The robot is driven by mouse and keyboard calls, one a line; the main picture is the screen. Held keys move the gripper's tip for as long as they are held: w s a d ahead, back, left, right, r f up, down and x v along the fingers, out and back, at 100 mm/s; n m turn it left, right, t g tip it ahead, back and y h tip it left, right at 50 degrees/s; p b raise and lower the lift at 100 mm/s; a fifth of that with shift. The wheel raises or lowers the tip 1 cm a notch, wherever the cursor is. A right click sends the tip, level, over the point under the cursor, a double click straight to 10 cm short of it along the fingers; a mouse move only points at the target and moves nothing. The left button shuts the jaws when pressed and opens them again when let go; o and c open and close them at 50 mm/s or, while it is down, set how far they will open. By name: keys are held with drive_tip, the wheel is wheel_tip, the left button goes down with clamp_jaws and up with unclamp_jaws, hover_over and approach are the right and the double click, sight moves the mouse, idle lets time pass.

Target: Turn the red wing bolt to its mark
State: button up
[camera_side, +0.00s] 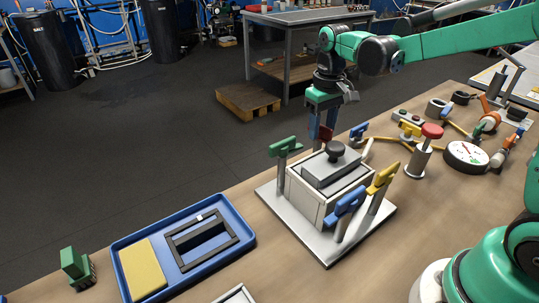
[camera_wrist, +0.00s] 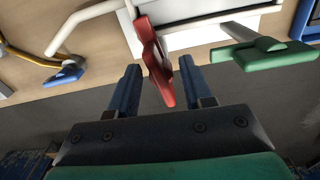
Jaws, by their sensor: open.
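The red wing bolt (camera_wrist: 153,55) stands at the far side of a pale box (camera_side: 318,190). In the side view, the red wing bolt (camera_side: 325,133) is partly hidden by my gripper (camera_side: 321,122) and the box. In the wrist view, my gripper (camera_wrist: 160,66) is open, with one blue finger on each side of the red wing. A narrow gap shows on both sides, so the fingers do not appear to grip it. The wing looks slightly tilted between the fingers. I cannot make out its mark.
Green (camera_side: 285,147), blue (camera_side: 345,203) and yellow (camera_side: 382,178) wing bolts stand around the box, whose lid has a black knob (camera_side: 335,150). A red-topped post (camera_side: 431,132) and a gauge (camera_side: 466,156) stand right. A blue tray (camera_side: 187,290) lies front left.

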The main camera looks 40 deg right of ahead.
sight(321, 125)
drive_tip(key=r, duration=0.1)
drive_tip(key=r+n, duration=0.1)
drive_tip(key=r, duration=0.1)
drive_tip(key=r+n, duration=0.1)
drive_tip(key=r, duration=0.1)
drive_tip(key=shift+w+r, duration=0.2)
drive_tip(key=shift+w, duration=0.05)
drive_tip(key=shift+f, duration=2.6)
clamp_jaws()
